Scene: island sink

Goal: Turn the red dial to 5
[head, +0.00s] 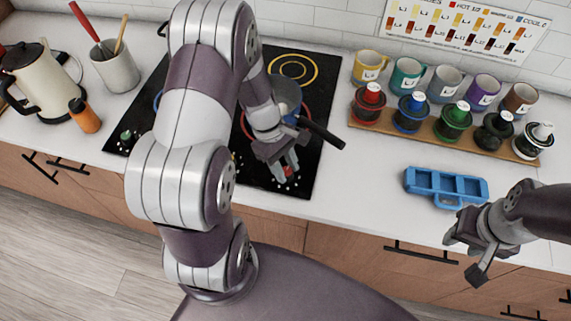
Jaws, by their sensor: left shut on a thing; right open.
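The black cooktop (262,177) is set in the white counter, partly hidden behind my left arm. A small red piece, apparently the red dial (285,162), shows between the fingers of my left gripper (283,172) near the cooktop's front right. The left gripper is shut on it, pointing down. The fingers hide most of the dial, and its setting cannot be read. My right gripper (470,258) is open and empty at the right, over the counter's front edge.
A dark-handled pan (322,133) sits on the cooktop just behind the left gripper. A blue tray (445,186) lies near the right gripper. A kettle (35,85) stands far left.

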